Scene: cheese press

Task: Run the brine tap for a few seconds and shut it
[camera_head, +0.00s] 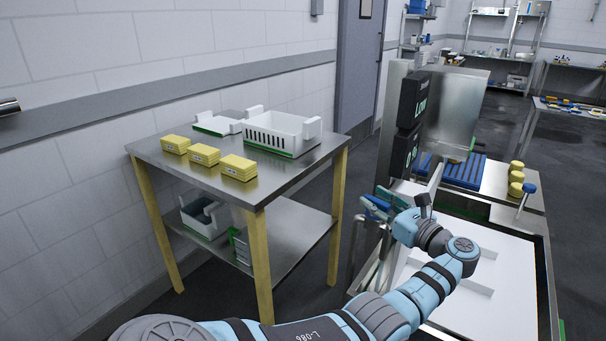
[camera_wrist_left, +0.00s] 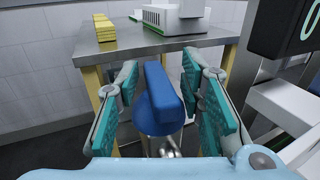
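A tap with a blue handle (camera_wrist_left: 163,92) on a metal body (camera_wrist_left: 160,146) is in the middle of the left wrist view. The blue handle is a raised bar on a round base. My left gripper (camera_wrist_left: 161,88) has its teal finger pads on either side of the handle, open, with gaps visible on both sides. In the head view my left gripper (camera_head: 388,204) is at the left side of the white basin, and it and the tap are hard to tell apart there. Whether liquid runs is not visible. My right gripper is not in view.
A steel-topped table (camera_head: 200,182) with yellow blocks (camera_head: 204,155) and a white slotted crate (camera_head: 280,132) stands left. Dark display boxes (camera_head: 411,99) stand behind my gripper. A white basin (camera_head: 492,300) lies right, with a blue-knobbed lever (camera_head: 528,188) beyond.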

